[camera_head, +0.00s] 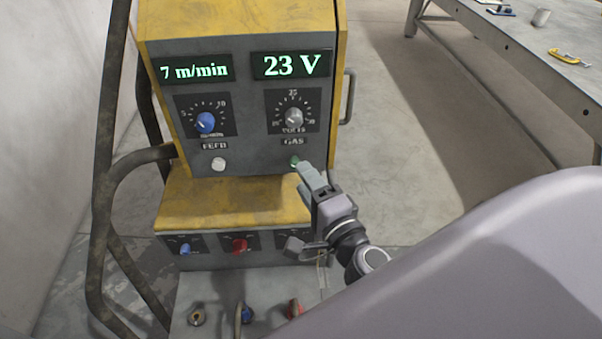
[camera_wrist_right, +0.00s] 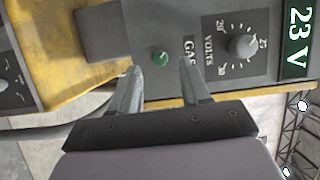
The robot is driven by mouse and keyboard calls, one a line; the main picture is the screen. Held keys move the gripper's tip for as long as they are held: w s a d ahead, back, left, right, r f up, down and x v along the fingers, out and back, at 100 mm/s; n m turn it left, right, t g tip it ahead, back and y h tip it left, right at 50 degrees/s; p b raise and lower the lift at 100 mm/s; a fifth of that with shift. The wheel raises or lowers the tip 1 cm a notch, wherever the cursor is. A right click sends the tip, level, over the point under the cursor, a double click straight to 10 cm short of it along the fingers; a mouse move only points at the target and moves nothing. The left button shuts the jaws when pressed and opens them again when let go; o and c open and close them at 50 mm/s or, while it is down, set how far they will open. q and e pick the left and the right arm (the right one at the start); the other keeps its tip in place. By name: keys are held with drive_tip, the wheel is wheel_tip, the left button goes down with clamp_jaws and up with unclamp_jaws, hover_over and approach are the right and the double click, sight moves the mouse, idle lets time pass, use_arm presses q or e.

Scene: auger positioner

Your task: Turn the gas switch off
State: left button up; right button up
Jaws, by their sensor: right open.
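The gas switch is a small round green knob (camera_head: 295,161) under the GAS label on the grey panel of the yellow machine (camera_head: 240,22). In the right wrist view the green knob (camera_wrist_right: 160,58) shows just beyond the gap between my fingers, a little left of the gap's middle. My right gripper (camera_head: 306,172) is at the panel's lower right, its fingertips close to the knob; it also shows in the right wrist view (camera_wrist_right: 161,74). Its fingers are apart with nothing between them. I cannot tell whether they touch the panel. My left gripper is not in view.
A white feed button (camera_head: 219,164) sits left of the gas knob. Above are a blue feed dial (camera_head: 206,122) and a grey volts dial (camera_head: 294,117). A lower yellow ledge (camera_head: 225,205) juts out below. A bent pipe frame (camera_head: 108,180) stands left, a workbench (camera_head: 540,50) at upper right.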

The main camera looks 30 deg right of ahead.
drive_tip(key=shift+s+a, duration=0.1)
drive_tip(key=shift+s, duration=1.7)
drive_tip(key=s+a+f+n+g+y, duration=0.25)
drive_tip(key=a+f+n+y, duration=0.35)
drive_tip(key=n, duration=0.8)
drive_tip(key=s+d+f+n+g+h, duration=0.1)
drive_tip(key=s+f+n+g, duration=0.1)
drive_tip(key=f, duration=0.5)
drive_tip(key=s+d+f+n+g+h, duration=0.1)
drive_tip(key=s+d+f+n+g, duration=0.1)
drive_tip(key=f, duration=0.5)
drive_tip(key=s+n+g, duration=0.1)
drive_tip(key=s+n, duration=0.1)
drive_tip(key=shift+s+d+n+h, duration=0.2)
drive_tip(key=shift+s+n+h, duration=0.15)
drive_tip(key=shift+n+h, duration=0.05)
drive_tip(key=shift+r, duration=0.1)
